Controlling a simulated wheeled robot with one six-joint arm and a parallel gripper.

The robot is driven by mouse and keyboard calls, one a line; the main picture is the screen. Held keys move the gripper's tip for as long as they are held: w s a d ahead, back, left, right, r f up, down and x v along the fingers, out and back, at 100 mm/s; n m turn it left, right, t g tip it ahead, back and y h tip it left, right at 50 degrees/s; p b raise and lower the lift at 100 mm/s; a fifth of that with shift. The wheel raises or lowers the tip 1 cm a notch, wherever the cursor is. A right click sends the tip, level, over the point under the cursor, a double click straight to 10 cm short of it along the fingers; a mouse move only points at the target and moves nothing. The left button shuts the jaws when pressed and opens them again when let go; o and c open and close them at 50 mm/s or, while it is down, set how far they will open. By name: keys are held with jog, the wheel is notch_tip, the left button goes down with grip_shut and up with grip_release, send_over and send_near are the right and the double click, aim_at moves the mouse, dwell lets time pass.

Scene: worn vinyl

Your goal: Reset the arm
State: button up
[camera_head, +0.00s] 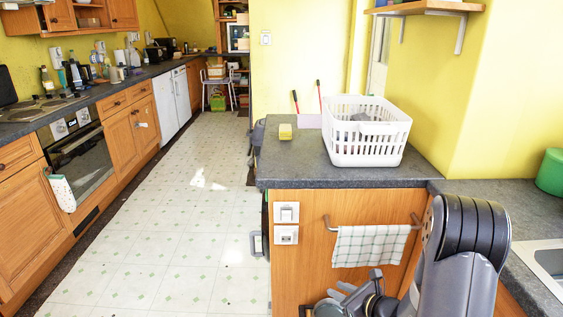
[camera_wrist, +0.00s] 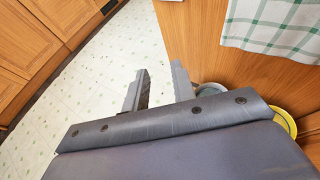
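My arm is folded low at the right front of the head view, beside the wooden counter end. My gripper (camera_head: 352,290) is low in front of that panel, partly hidden by my own arm links. In the wrist view my gripper (camera_wrist: 160,72) shows two grey fingers with a clear gap between them. It is open, and only floor and the cabinet edge show through the gap. It holds nothing.
A checked towel (camera_head: 370,245) hangs on a rail, close to my arm. On the grey counter (camera_head: 300,170) stand a white basket (camera_head: 367,130) and a yellow sponge (camera_head: 285,131). The tiled floor (camera_head: 170,220) to the left is open. Bowl rims (camera_wrist: 285,120) show near my gripper.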

jog(key=shift+m+h, duration=0.4)
jog(key=shift+w+r+p, duration=0.15)
jog(key=shift+r+p, duration=0.45)
jog(key=shift+r, duration=0.65)
jog(key=shift+w+r+p, duration=0.15)
jog(key=shift+r+p, duration=0.4)
jog(key=shift+r, duration=0.7)
jog(key=shift+a, duration=0.1)
